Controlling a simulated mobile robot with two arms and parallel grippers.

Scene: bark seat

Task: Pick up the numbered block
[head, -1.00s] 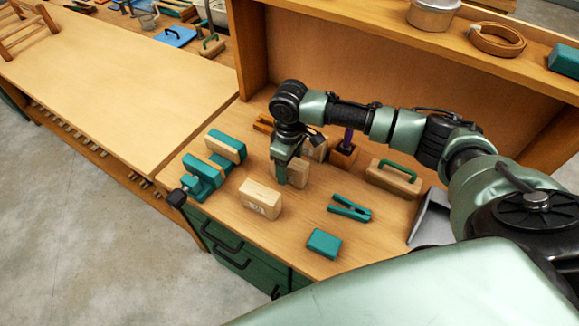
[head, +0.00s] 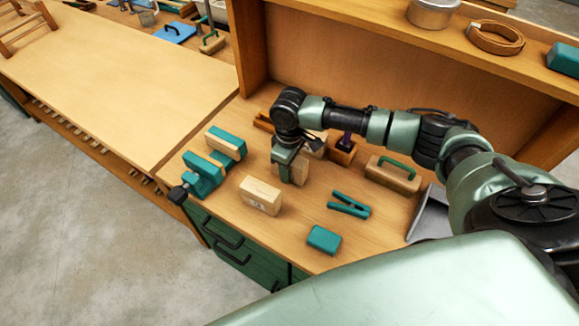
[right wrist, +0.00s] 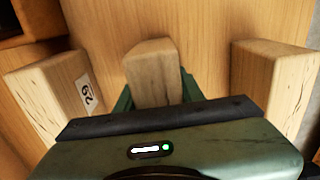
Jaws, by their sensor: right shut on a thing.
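My right gripper (head: 285,174) is low over the wooden bench and shut on a pale wooden block (head: 299,171). In the right wrist view the block (right wrist: 153,75) stands between the two green fingers; I see no number on its visible faces. A similar block (right wrist: 50,98) on the left of that view carries a white label that looks like "62". Another block (right wrist: 272,85) is on the right, its label not visible there. In the head view one block (head: 261,194) stands in front with a small white mark, and another (head: 316,143) stands partly hidden behind the gripper.
A teal clamp (head: 205,172) is to the left. A teal clothespin-like tool (head: 350,204), a teal box (head: 323,240) and a green-handled wooden block (head: 393,176) are to the right. An orange-brown holder (head: 343,152) and the back panel (head: 350,65) are behind.

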